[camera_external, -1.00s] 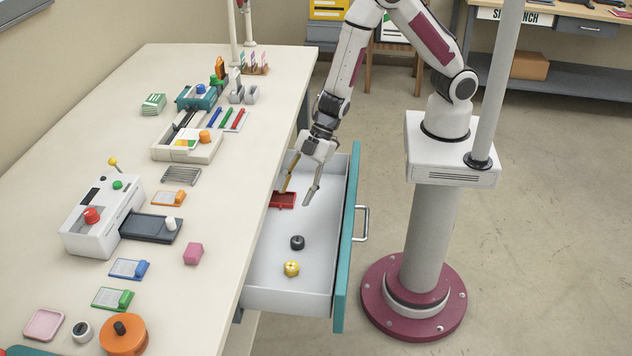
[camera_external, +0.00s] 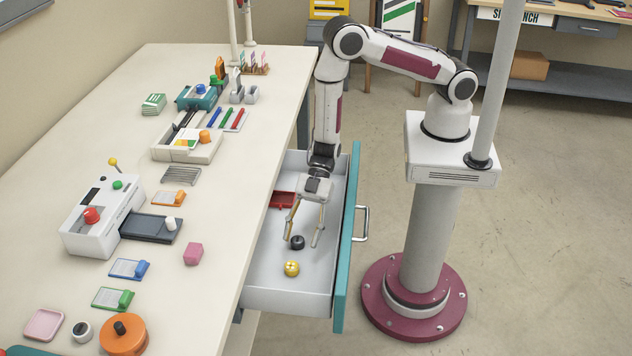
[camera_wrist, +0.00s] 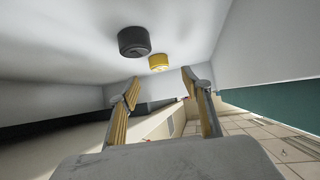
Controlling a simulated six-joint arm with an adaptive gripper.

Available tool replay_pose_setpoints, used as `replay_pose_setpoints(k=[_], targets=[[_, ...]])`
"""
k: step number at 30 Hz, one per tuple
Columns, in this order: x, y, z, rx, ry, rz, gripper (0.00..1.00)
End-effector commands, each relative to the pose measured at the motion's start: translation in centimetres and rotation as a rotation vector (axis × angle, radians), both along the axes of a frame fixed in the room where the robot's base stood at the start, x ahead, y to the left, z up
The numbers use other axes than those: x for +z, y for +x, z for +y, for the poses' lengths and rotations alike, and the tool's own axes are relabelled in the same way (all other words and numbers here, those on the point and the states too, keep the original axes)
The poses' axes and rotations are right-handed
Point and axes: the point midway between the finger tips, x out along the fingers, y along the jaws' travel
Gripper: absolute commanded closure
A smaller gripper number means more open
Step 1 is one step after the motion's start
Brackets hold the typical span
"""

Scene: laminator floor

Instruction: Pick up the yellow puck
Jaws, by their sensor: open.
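The yellow puck (camera_external: 291,268) lies on the floor of the open drawer (camera_external: 262,297), toward its near end. A black puck (camera_external: 297,242) lies just behind it. My gripper (camera_external: 302,240) is open and empty, pointing down inside the drawer around or just above the black puck; I cannot tell its exact height. In the wrist view the yellow puck (camera_wrist: 159,62) shows beyond the two fingertips (camera_wrist: 160,82), with the black puck (camera_wrist: 134,41) to its left. Nothing is between the fingers.
A red tray (camera_external: 284,199) lies farther back in the drawer. The drawer's teal front (camera_external: 345,260) stands to the right of my gripper, and the white worktop (camera_external: 215,215) edge to the left. A pink cube (camera_external: 193,253) sits on the worktop.

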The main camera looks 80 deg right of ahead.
Motion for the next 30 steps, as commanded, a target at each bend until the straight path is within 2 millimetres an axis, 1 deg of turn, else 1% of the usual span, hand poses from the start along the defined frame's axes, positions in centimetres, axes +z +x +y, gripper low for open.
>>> replay_pose_setpoints(k=[10, 21, 30], targets=[[-0.1, 0.0, 0.1, 0.000, 0.000, 0.000, 0.52], [-1.4, 0.4, 2.0, 0.000, 0.000, 0.000, 0.52], [-1.4, 0.5, 2.1, -0.001, -0.001, 0.000, 0.52]])
